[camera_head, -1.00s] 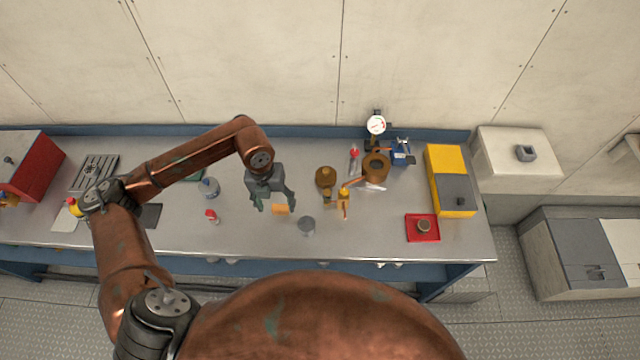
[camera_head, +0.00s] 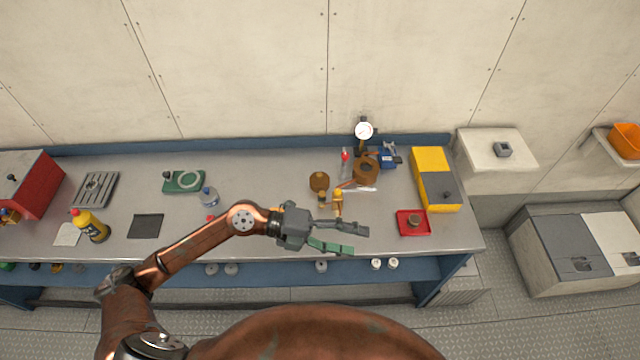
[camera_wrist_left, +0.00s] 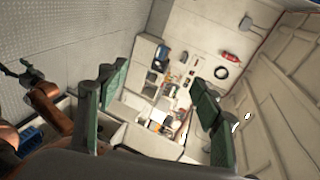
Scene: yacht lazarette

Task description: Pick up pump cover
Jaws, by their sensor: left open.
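A round bronze disc (camera_head: 319,182), which looks like the pump cover, lies on the grey bench near the middle; I cannot be sure of its identity. Behind it and to its right is a round bronze pump body (camera_head: 366,170) with a dark hole. My left gripper (camera_head: 359,240) is open and empty near the bench's front edge, in front of both, its fingers pointing right. In the left wrist view both fingers (camera_wrist_left: 157,73) stand wide apart with nothing between them. A dark gripper (camera_wrist_left: 20,72) at that view's left edge is probably my right one; its jaws are unclear.
A brass fitting (camera_head: 337,198) stands close to the disc. A red tray (camera_head: 401,229) and a yellow-grey box (camera_head: 430,160) are at the right. A pressure gauge (camera_head: 364,131) stands at the back. A clear bottle (camera_head: 209,197) and green item (camera_head: 184,181) are left.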

